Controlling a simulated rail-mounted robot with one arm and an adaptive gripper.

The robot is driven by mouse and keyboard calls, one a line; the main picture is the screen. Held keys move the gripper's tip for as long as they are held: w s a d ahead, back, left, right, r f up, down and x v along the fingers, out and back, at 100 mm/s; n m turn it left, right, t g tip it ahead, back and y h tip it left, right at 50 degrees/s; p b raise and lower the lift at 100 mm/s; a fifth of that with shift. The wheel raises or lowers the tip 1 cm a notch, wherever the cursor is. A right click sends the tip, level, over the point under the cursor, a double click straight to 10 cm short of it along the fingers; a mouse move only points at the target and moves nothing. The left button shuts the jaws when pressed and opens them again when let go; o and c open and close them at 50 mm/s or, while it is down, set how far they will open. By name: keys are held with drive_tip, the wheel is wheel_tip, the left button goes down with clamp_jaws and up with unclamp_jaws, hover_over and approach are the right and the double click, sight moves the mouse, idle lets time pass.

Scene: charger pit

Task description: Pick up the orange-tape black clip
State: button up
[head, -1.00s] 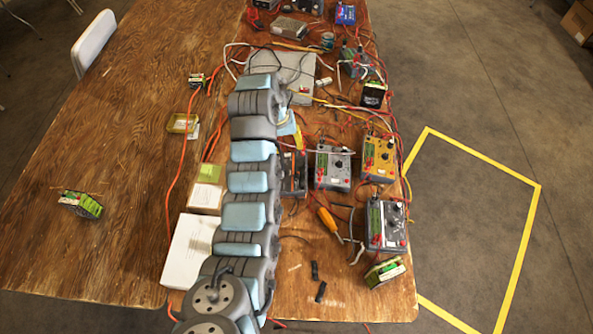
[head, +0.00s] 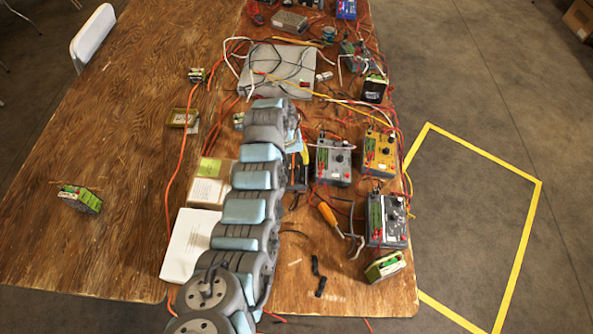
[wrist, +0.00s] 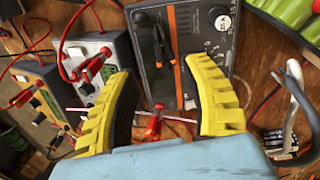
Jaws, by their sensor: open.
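In the wrist view, a black clip (wrist: 163,42) with orange on it lies against the dark face of a grey meter box (wrist: 205,50). A bright orange strip runs close along its right side; I cannot tell how much of it is tape on the clip. My gripper (wrist: 160,75) is open, its yellow ribbed fingers on either side of the lower face, with the clip ahead of the gap and apart from both. In the head view, my arm covers part of this box (head: 301,181), and the clip is too small to make out.
A red clip (wrist: 153,127) and its lead lie low between the fingers in the wrist view. Grey and yellow meters (head: 333,162) (head: 379,150) stand to the right in the head view. Loose cables surround them. The left tabletop (head: 110,150) is mostly clear.

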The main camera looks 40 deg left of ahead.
sight(296, 169)
drive_tip(key=shift+s+d+f, duration=0.1)
drive_tip(key=shift+f, duration=1.3)
drive_tip(key=shift+f+b, duration=0.55)
drive_tip(key=shift+f, duration=0.65)
drive_tip(key=shift+w+d, duration=0.1)
drive_tip(key=shift+w, duration=0.1)
clamp_jaws()
